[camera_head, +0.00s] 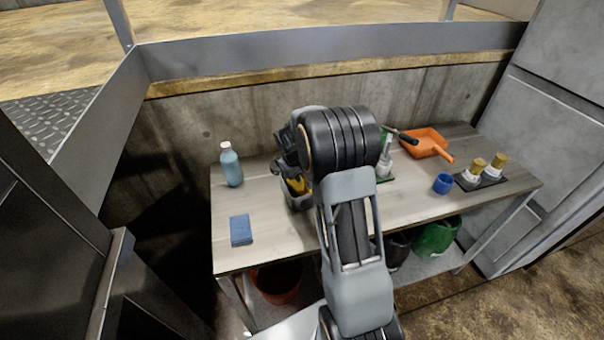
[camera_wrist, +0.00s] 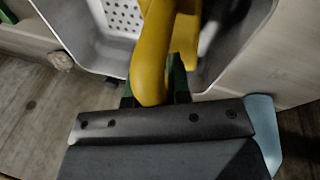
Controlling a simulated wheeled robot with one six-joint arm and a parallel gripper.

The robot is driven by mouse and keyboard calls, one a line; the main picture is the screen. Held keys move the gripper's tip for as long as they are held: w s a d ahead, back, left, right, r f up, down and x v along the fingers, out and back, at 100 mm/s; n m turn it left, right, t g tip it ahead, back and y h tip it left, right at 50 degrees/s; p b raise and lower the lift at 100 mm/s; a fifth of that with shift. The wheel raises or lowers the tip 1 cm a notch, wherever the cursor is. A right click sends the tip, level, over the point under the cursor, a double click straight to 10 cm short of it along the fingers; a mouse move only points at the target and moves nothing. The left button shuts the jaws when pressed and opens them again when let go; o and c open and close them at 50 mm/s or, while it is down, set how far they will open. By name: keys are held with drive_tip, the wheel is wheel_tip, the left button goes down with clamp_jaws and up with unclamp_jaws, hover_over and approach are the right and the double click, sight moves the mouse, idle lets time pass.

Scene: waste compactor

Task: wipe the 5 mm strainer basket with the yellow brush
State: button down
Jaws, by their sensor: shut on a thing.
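The yellow brush (camera_wrist: 153,55) has a thick curved handle, and my gripper (camera_wrist: 157,88) is shut on it between green fingertips in the wrist view. The strainer basket (camera_wrist: 230,50) is grey, with sloping walls and a perforated plate inside. The brush handle reaches over the basket's near rim into its opening. The brush head is out of sight, so I cannot tell if it touches the basket. In the head view, the basket (camera_head: 297,203) stands on the table, partly hidden by my arm, with a bit of the yellow brush (camera_head: 297,185) showing above it.
On the table (camera_head: 275,240) are a blue bottle (camera_head: 231,168), a blue sponge (camera_head: 241,230), an orange dustpan (camera_head: 428,144) and a blue cup (camera_head: 443,184). Buckets, one green (camera_head: 437,238), stand below. A concrete wall (camera_head: 220,115) rises behind.

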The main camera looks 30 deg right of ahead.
drive_tip(key=shift+s+f, duration=0.1)
drive_tip(key=shift+r+p, duration=2.1)
drive_tip(key=shift+r, duration=0.9)
drive_tip(key=shift+r+p, duration=1.1)
drive_tip(key=shift+r, duration=0.4)
